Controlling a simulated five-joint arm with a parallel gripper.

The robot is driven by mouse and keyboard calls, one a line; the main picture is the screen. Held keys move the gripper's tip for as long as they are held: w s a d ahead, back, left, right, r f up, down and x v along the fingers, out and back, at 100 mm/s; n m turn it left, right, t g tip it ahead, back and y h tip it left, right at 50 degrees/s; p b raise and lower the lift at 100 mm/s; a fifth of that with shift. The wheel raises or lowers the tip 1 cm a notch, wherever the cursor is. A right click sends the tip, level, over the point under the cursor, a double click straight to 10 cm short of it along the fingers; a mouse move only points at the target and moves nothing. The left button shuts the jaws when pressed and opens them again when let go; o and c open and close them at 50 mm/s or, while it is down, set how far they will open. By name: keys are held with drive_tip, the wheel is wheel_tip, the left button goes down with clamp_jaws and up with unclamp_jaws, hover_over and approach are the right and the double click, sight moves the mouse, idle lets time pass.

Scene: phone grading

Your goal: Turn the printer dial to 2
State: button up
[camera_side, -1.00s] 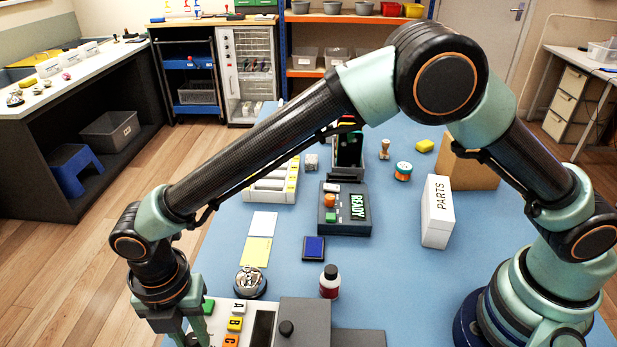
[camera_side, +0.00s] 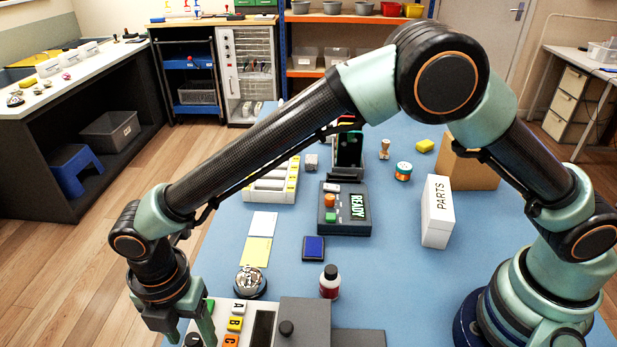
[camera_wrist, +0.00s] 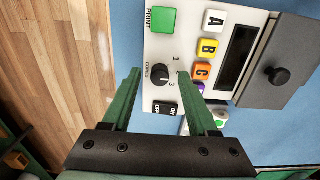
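The printer (camera_wrist: 225,20) is a pale panel with a grey cover; in the side view it sits at the table's near edge (camera_side: 262,306). Its black round dial (camera_wrist: 160,75) is marked COPIES, with 1, 2 and 3 printed along its right side. I cannot tell clearly which number the dial points to. My gripper (camera_wrist: 159,72) is open, with one green finger on each side of the dial in the wrist view. I cannot tell whether the fingers touch it. In the side view my gripper (camera_side: 191,341) is low over the printer's left end.
Beside the dial are a green PRINT button (camera_wrist: 163,19), coloured letter buttons such as A (camera_wrist: 214,19), and a black ON/OFF switch (camera_wrist: 166,109).

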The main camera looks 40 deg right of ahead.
sight(192, 338)
wheel_tip(192, 338, up, 12)
idle(0.8)
drive_tip(key=shift+d, duration=0.1)
drive_tip(key=w+d+r+m+t, duration=0.1)
drive_tip(key=d+r+m, duration=0.25)
drive_tip(key=d, duration=0.35)
drive_tip(key=w+d+r+m+t+y, duration=0.1)
drive_tip(key=w+d+r+m, duration=0.1)
drive_tip(key=d+m, duration=0.35)
drive_tip(key=w+d+r+m, duration=0.1)
drive_tip(key=d+r+m, duration=0.2)
drive_tip(key=d, duration=0.5)
drive_tip(key=s+d+m+t, duration=0.1)
drive_tip(key=s+d+m, duration=0.2)
drive_tip(key=d+m, duration=0.4)
drive_tip(key=s+d+m+t+h, duration=0.1)
drive_tip(key=s+d+m, duration=0.3)
drive_tip(key=d+m, duration=0.4)
drive_tip(key=d+t, duration=0.1)
drive_tip(key=d, duration=0.2)
drive_tip(key=shift+s+d+f+t, duration=0.15)
drive_tip(key=shift+s+f+t, duration=0.15)
drive_tip(key=shift+f, duration=0.1)
